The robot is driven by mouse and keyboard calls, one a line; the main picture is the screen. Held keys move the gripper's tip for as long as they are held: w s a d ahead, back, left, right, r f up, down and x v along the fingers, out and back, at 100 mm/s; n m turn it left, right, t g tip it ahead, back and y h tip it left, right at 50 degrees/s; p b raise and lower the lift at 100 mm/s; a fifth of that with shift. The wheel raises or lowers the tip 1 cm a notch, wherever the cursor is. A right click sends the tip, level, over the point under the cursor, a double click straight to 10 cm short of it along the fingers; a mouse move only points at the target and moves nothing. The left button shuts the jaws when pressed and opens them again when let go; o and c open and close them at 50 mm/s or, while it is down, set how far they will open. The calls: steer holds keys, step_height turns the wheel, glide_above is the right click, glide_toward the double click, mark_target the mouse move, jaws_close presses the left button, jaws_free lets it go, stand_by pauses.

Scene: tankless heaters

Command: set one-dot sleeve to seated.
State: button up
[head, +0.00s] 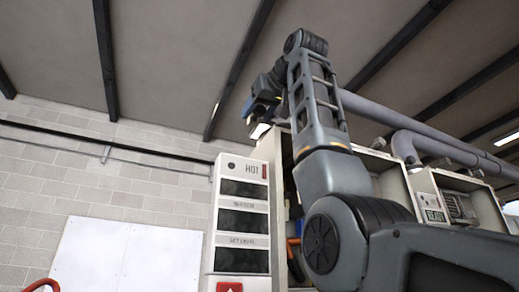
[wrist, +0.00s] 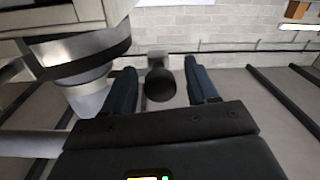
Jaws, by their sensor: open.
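My gripper (wrist: 159,66) is open in the wrist view, with its two dark blue fingers apart. A short dark round-ended cylinder (wrist: 160,86) shows between the fingers; I cannot tell whether it is the one-dot sleeve or whether it lies beyond the fingertips. No dot mark is readable on it. In the head view my gripper (head: 262,112) is raised by the upper left corner of an open heater cabinet (head: 270,165). No sleeve can be made out there.
More heater cabinets (head: 460,205) and a thick grey pipe (head: 440,147) are at right. My arm hides much of the first cabinet. A block wall (head: 120,170) is at left.

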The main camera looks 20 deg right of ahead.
steer(key=shift+c, duration=0.2)
jaws_close()
stand_by(0.3)
